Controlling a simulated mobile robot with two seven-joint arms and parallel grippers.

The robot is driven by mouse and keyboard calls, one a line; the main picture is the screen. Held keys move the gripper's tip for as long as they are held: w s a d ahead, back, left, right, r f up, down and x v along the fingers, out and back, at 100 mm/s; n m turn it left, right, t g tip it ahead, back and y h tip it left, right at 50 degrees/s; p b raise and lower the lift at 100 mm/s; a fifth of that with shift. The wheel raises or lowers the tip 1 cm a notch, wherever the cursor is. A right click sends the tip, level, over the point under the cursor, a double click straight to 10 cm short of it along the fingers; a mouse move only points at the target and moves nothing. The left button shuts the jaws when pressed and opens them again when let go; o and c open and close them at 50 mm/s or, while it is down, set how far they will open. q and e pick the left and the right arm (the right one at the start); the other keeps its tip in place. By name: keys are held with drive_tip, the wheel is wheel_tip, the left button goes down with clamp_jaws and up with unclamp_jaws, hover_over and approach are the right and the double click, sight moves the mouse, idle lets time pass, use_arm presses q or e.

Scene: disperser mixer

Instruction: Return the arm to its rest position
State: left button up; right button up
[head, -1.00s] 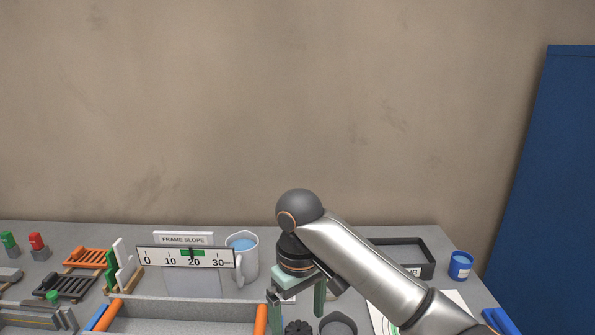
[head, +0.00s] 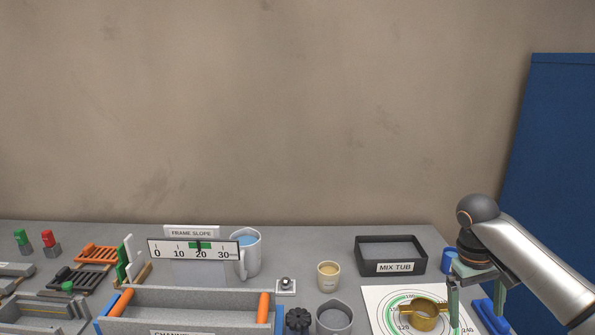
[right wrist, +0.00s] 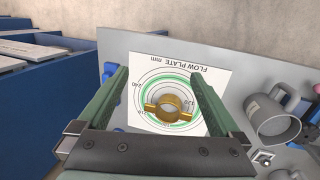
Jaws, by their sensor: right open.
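My right arm comes in from the right in the head view. Its gripper (head: 479,300) is open, with nothing between its green fingers, above the right end of the table. In the right wrist view the open gripper (right wrist: 163,85) frames the flow plate and a brass ring with two lugs (right wrist: 170,109), which lie below it and apart from the fingers. In the head view the brass ring (head: 424,312) sits on the flow plate (head: 376,298). My left gripper is not in view.
A black mix tub (head: 392,268), a beige cup (head: 328,276), a grey ring-like cup (head: 335,318) and a white jug (head: 250,256) stand left of the gripper. A blue container (head: 449,262) is partly hidden by my arm. A blue panel (head: 562,150) rises at the right.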

drive_tip(key=s+d+r+m+g+h, duration=0.1)
drive_tip(key=s+d+m, duration=0.15)
drive_tip(key=d, duration=0.55)
drive_tip(key=s+d+r+m, duration=0.1)
drive_tip(key=s+d, duration=0.3)
drive_tip(key=d, duration=0.4)
drive_tip(key=s+a+f+n+t, duration=0.2)
drive_tip(key=a+f+n+t, duration=0.15)
drive_tip(key=f, duration=0.95)
drive_tip(key=s+a+f+n+t, duration=0.25)
drive_tip(key=f+n+t, duration=0.2)
drive_tip(key=f, duration=0.95)
drive_tip(key=s+a+f+n+t+y, duration=0.2)
drive_tip(key=s+a+n+y, duration=0.3)
drive_tip(key=s+a, duration=0.55)
drive_tip(key=s+a+f+m+t, duration=0.1)
drive_tip(key=a+m, duration=0.7)
drive_tip(key=a, duration=0.9)
drive_tip(key=shift+s+f+y, duration=0.4)
drive_tip(key=shift+s+f, duration=0.2)
drive_tip(key=shift+s, duration=0.3)
